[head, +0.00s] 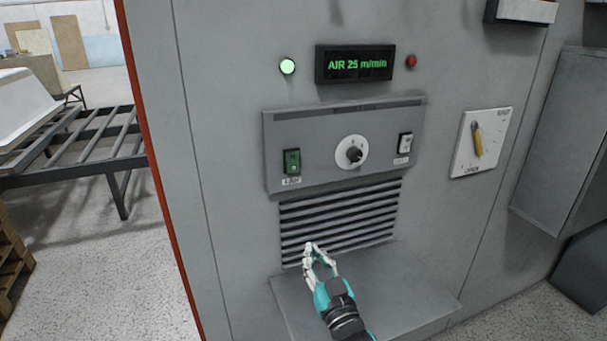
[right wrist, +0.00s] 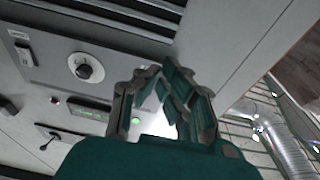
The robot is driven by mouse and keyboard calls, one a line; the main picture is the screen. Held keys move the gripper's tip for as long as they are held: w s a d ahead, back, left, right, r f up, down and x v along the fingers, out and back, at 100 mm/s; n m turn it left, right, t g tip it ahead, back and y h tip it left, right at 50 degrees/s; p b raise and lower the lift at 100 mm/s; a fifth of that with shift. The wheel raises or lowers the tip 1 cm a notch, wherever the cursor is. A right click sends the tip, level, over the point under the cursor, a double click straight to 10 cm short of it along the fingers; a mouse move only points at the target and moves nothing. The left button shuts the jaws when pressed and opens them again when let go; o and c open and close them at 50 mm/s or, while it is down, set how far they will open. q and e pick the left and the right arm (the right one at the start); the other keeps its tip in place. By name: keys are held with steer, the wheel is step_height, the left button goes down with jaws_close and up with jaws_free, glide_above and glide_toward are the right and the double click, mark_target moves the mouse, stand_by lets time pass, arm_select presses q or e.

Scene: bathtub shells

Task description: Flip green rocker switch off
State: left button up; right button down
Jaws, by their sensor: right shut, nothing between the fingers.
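The green rocker switch (head: 292,162) is on the left side of the grey control panel (head: 335,185), above a small label. Its rocker position is too small to tell. My right gripper (head: 319,258) is shut and empty, in front of the louvred vent, below and slightly right of the switch and apart from it. In the right wrist view the shut fingers (right wrist: 172,82) cover part of the panel, and the green switch is not visible there. My left gripper is not in view.
A round knob (head: 351,152) and a white rocker switch (head: 405,143) share the panel. Above are a lit display (head: 355,64), a green lamp (head: 287,66) and a red lamp (head: 411,61). A yellow lever (head: 477,140) is at right. A grey shelf (head: 400,290) juts out below the vent.

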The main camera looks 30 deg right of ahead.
step_height(320, 180, up, 9)
steer(key=s+d+t+h, duration=0.1)
steer(key=t, duration=0.4)
steer(key=shift+s+d, duration=0.2)
steer(key=shift+s, duration=0.05)
steer(key=shift+f, duration=0.1)
steer(key=p, duration=0.4)
glide_toward(297, 155)
step_height(297, 155, up, 4)
steer(key=w, duration=0.2)
steer(key=w+d+f+p, duration=0.1)
steer(key=w, duration=0.1)
